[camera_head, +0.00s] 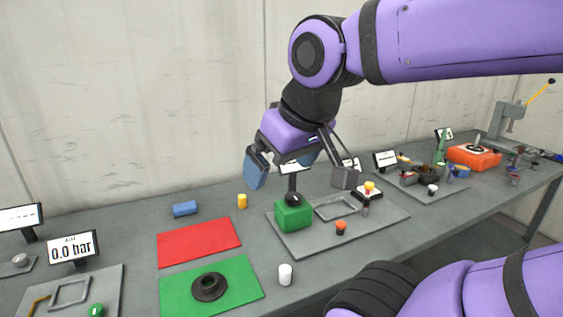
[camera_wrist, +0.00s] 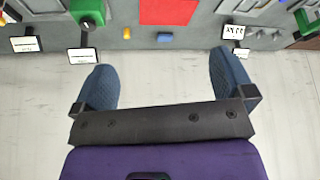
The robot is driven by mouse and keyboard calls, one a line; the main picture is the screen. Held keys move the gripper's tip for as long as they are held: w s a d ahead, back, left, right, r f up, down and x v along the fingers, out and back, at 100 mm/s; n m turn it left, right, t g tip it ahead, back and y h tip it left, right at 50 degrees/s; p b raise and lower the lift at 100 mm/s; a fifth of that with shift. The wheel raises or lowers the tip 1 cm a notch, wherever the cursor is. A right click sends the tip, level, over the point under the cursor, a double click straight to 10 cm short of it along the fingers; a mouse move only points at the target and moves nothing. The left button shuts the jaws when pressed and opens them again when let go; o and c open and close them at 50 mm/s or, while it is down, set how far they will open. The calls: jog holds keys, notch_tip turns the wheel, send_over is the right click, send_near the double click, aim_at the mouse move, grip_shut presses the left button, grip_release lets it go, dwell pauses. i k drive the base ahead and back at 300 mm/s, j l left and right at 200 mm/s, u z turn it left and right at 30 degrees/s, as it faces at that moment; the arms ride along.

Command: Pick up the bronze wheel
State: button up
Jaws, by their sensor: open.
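No wheel is clearly bronze in either view. A dark round wheel-like ring (camera_head: 209,286) with a raised hub lies flat on the green mat (camera_head: 245,292) in the head view. A small dark brown round part (camera_head: 427,170) sits on the far right tray, too small to tell what it is. My gripper (camera_head: 300,172) is open and empty, raised above the back of the table near the green block. In the wrist view my gripper (camera_wrist: 161,72) has its two blue fingers spread wide, with only pale floor or wall between them.
A red mat (camera_head: 198,242), blue block (camera_head: 185,209) and yellow cylinder (camera_head: 242,201) lie left of my gripper. A green block (camera_head: 293,215) with a black knob stands on a grey tray (camera_head: 375,229). Display screens (camera_head: 72,248) stand at left.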

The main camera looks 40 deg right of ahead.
aim_at(425, 167)
jog(key=z, duration=2.1)
jog(key=i+l+u, duration=0.15)
jog(key=u, duration=0.25)
jog(key=i+l+u, duration=0.1)
jog(key=l+u, duration=0.15)
jog(key=u, duration=0.2)
jog(key=l+u, duration=0.25)
jog(key=u, duration=0.15)
jog(key=l+u, duration=0.3)
jog(key=l, duration=1)
jog(key=l+u, duration=0.3)
jog(key=l, duration=1.8)
jog(key=k+l, duration=0.1)
jog(key=l, duration=0.7)
